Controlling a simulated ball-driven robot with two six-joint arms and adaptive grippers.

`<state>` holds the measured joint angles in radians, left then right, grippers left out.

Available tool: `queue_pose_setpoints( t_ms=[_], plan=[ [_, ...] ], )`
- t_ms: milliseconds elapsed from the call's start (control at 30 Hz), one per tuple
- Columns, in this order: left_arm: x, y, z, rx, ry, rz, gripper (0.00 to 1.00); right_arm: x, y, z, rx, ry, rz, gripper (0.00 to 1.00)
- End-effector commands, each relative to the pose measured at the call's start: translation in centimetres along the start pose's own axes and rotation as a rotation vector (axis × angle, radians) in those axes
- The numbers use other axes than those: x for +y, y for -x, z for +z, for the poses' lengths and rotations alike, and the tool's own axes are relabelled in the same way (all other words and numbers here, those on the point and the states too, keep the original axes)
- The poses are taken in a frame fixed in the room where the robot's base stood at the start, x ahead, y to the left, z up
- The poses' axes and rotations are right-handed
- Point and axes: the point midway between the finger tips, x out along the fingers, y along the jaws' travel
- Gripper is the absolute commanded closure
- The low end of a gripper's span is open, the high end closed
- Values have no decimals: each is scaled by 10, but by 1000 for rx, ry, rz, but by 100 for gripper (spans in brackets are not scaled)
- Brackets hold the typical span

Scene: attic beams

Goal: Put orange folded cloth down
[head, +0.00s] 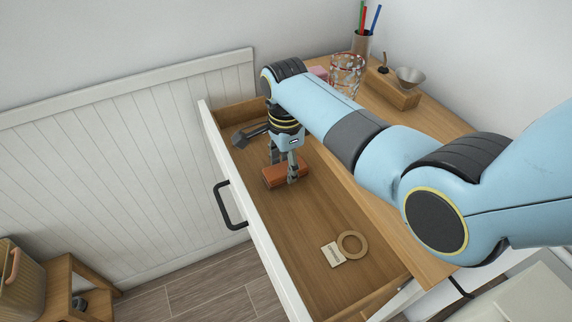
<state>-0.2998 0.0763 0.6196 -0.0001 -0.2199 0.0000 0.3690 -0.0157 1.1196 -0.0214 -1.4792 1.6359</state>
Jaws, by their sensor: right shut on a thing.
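The orange folded cloth (286,176) is inside the open drawer (306,215), toward its far part. My right gripper (283,170) reaches down into the drawer and is shut on the cloth, with a finger on either side. I cannot tell whether the cloth touches the drawer floor. My left gripper is not in view.
A dark tool (250,133) lies at the drawer's far end. A wooden ring (353,244) and a small label card (332,254) lie near its close end. On the top stand a glass jar (346,76), a pencil cup (361,44) and a metal funnel (410,77). The drawer's middle is clear.

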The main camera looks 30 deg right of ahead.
Motion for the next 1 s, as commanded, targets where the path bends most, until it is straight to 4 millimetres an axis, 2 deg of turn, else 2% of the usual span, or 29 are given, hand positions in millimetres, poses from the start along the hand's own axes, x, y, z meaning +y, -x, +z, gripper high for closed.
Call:
queue_pose_setpoints(
  t_ms=[233, 267, 433, 767, 867, 1000],
  plan=[
    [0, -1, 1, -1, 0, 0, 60, 0, -3, 0, 0, 0, 0, 88],
    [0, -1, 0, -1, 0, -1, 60, 0, -2, 0, 0, 0, 0, 55],
    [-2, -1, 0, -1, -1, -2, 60, 0, -2, 0, 0, 0, 0, 35],
    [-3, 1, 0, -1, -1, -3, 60, 0, 4, 0, 0, 0, -1, 35],
    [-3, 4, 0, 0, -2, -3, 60, -1, 17, 0, 0, 0, -3, 35],
    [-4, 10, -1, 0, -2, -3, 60, -2, 49, 0, 0, 0, -6, 35]
  ],
)
